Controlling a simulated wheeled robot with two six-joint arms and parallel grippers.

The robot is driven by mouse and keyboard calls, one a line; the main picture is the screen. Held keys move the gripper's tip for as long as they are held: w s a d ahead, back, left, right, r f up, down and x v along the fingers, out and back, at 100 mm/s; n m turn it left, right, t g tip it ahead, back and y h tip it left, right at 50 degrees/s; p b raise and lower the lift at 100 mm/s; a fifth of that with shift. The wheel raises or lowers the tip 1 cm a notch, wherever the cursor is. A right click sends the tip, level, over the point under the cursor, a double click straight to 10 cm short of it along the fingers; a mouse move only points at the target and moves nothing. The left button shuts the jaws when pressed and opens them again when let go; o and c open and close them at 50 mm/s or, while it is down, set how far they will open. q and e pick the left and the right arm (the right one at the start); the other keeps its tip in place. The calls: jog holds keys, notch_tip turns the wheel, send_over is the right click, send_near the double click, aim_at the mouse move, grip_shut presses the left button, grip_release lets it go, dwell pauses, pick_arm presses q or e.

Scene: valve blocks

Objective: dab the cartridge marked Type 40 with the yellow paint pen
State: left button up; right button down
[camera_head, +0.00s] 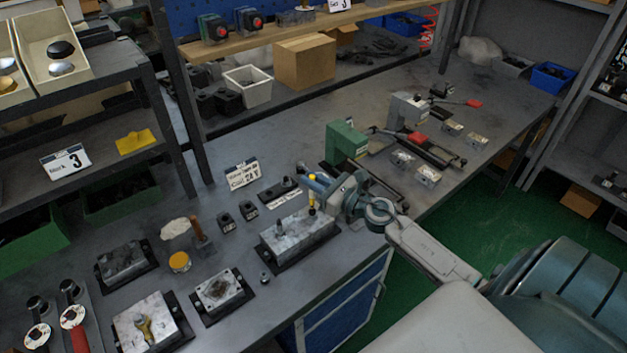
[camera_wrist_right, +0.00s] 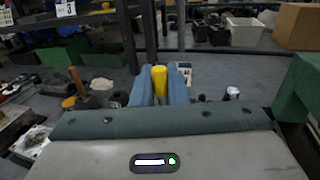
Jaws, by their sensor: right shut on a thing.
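My right gripper (camera_head: 313,190) is shut on the yellow paint pen (camera_head: 312,181) and holds it upright above the large metal valve block (camera_head: 300,240). In the right wrist view the pen (camera_wrist_right: 159,78) stands between the two blue fingers (camera_wrist_right: 160,88). The pen's dark lower end is over the block's top; I cannot tell whether it touches. A small stem (camera_head: 279,227) stands on the block to the left of the pen. A white card (camera_head: 242,175) behind has lettering too small to read surely. I cannot make out a Type 40 marking. My left gripper is out of view.
Two small black coils (camera_head: 238,216) stand left of the block. A yellow-lidded pot (camera_head: 180,262) and a brush (camera_head: 201,240) are further left. Other valve blocks (camera_head: 150,325) lie at the front left.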

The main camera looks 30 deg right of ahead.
jog(key=shift+f+b, duration=0.5)
jog(key=shift+f, duration=0.05)
dwell(1.2)
notch_tip(320, 180, up, 7)
jog(key=p, duration=0.7)
jog(key=shift+r, duration=0.1)
dwell(0.5)
